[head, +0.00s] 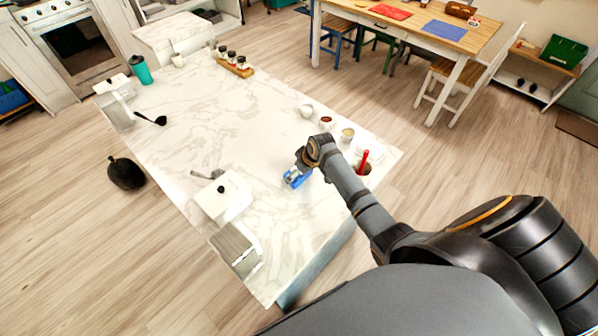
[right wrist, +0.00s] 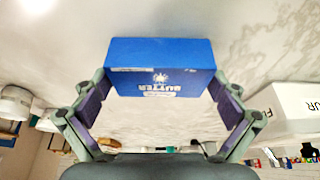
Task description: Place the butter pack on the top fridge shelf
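In the head view the butter pack (head: 298,181) shows at the right end of the marble-topped island (head: 200,130), partly covered by my right gripper (head: 301,165). In the right wrist view my right gripper (right wrist: 163,92) has its fingers wide apart, one at each end of the pack. The tips come up to its ends; whether they press on it is unclear. My left gripper is not in view. No fridge shelf is seen.
Small bowls (head: 326,122) and a red-handled item (head: 363,160) lie close to my right arm. The island's middle is mostly clear.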

